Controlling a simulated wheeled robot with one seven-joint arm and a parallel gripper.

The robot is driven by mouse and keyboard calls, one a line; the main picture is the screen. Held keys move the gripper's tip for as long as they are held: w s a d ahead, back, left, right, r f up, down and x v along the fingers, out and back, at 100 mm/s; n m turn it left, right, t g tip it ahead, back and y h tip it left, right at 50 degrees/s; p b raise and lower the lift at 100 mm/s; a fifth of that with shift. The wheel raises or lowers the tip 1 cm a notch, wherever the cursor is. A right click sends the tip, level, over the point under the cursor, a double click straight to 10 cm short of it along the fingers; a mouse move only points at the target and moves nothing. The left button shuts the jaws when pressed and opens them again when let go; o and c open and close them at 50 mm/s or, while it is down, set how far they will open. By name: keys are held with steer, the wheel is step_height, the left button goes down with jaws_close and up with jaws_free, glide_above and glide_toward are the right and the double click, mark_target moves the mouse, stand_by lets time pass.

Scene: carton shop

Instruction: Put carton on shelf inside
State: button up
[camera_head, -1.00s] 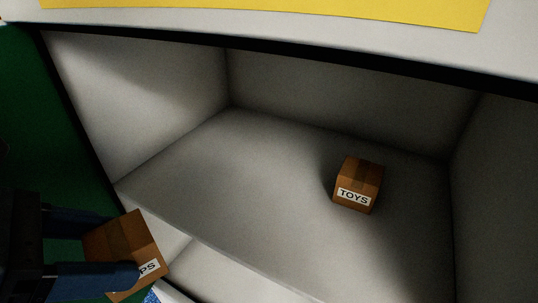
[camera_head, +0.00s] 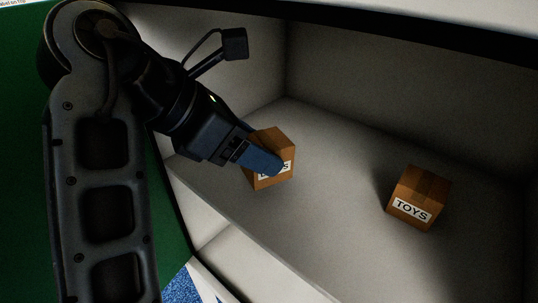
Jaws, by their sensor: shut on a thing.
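My gripper (camera_head: 268,159) is shut on a small brown carton (camera_head: 276,143) with a white label, partly hidden by a blue finger. The carton is inside the shelf opening, near its left front edge. I cannot tell whether it touches the shelf floor. The shelf (camera_head: 330,170) is a pale grey compartment with a floor, a back wall and side walls. A second brown carton labelled TOYS (camera_head: 420,190) stands on the shelf floor to the right.
Free shelf floor lies between the two cartons and behind them. The shelf's front edge (camera_head: 255,242) runs below the held carton. A lower pale compartment (camera_head: 205,222) shows beneath it. A green surface (camera_head: 22,150) is at the left.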

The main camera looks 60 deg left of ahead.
mark_target(269, 134)
steer(key=shift+w+a+r, duration=0.1)
steer(key=shift+w+a, duration=0.1)
steer(key=shift+w, duration=0.35)
steer(key=shift+w+a, duration=0.15)
steer(key=shift+w, duration=0.4)
steer(key=shift+w+a+p, duration=0.15)
steer(key=shift+w+p, duration=0.15)
steer(key=shift+w, duration=0.25)
step_height(269, 134, down, 3)
steer(key=shift+s+r+p, duration=0.15)
steer(key=shift+p, duration=0.15)
steer(key=shift+f, duration=0.45)
steer(key=o, duration=1.1)
steer(key=shift+b+v, duration=0.5)
steer(key=shift+v, duration=3.2)
